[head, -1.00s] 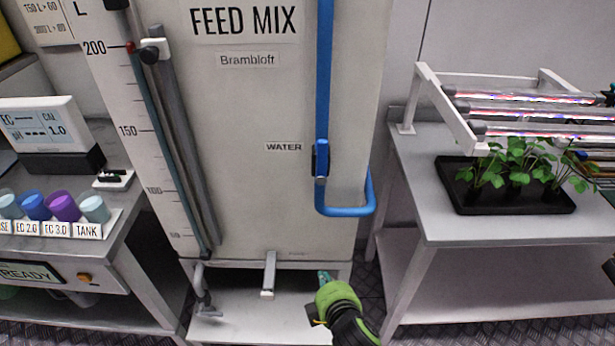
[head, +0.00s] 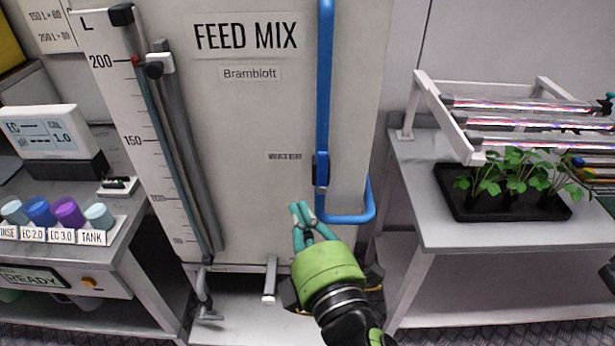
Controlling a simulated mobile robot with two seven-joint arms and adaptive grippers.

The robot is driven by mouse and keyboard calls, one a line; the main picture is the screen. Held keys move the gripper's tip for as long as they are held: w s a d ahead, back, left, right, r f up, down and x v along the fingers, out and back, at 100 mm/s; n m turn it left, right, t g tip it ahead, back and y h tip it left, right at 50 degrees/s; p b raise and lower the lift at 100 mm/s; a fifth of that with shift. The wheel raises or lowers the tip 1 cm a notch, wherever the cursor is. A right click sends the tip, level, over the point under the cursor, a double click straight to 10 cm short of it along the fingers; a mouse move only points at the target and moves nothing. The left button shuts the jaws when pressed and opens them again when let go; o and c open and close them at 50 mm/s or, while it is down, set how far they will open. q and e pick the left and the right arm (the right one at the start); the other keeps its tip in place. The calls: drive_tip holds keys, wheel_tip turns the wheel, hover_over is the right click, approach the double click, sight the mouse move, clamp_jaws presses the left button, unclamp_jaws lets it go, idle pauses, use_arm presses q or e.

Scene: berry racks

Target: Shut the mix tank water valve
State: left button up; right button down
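The water valve (head: 321,170) is a dark blue fitting on the blue pipe (head: 324,80), on the front of the FEED MIX tank (head: 250,120). It is right of the WATER label (head: 285,156). Its handle looks upright, along the pipe, but its exact setting is too small to tell. My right gripper (head: 301,207), green with teal fingers, is below and slightly left of the valve, apart from it in the picture. Its fingertips look together with nothing between them. My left gripper is not in view.
The pipe's lower bend (head: 345,217) loops close to the right of my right gripper. A grey table (head: 480,225) with a black plant tray (head: 470,208) and light bars stands at right. A bench with coloured cups (head: 68,212) and a meter stands at left.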

sight(322, 169)
drive_tip(key=w+p, duration=0.3)
drive_tip(key=w, duration=0.6)
drive_tip(key=shift+w+d+p, duration=0.2)
drive_tip(key=shift+p, duration=0.15)
drive_tip(key=shift+d, duration=0.1)
